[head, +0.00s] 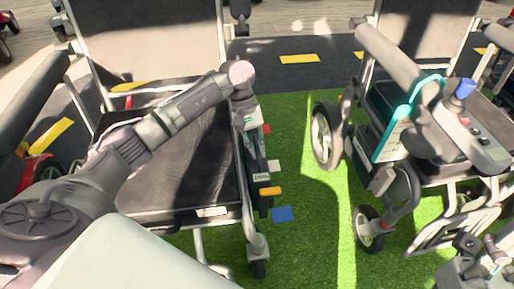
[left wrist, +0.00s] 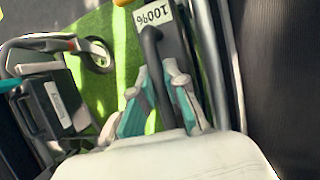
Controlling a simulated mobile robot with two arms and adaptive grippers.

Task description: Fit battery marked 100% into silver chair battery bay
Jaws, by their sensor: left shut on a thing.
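The silver chair (head: 193,110) stands at left in the head view, with a black seat and pale tube frame. My left gripper (head: 250,122) points down beside the seat's right side. In the left wrist view its teal-padded fingers (left wrist: 155,72) are shut on the black handle of a dark battery (left wrist: 175,42) whose label reads 100%. The battery hangs upright along the chair's side tubes, and shows narrowly in the head view (head: 259,170). The bay itself is hidden; I cannot tell whether the battery touches it. My right gripper (head: 485,258) is at bottom right, apart from the battery, its fingers unclear.
A teal-trimmed chair (head: 392,125) with a joystick armrest (head: 465,130) stands at right. In the left wrist view a dark box with an unreadable white label (left wrist: 57,105) shows at left.

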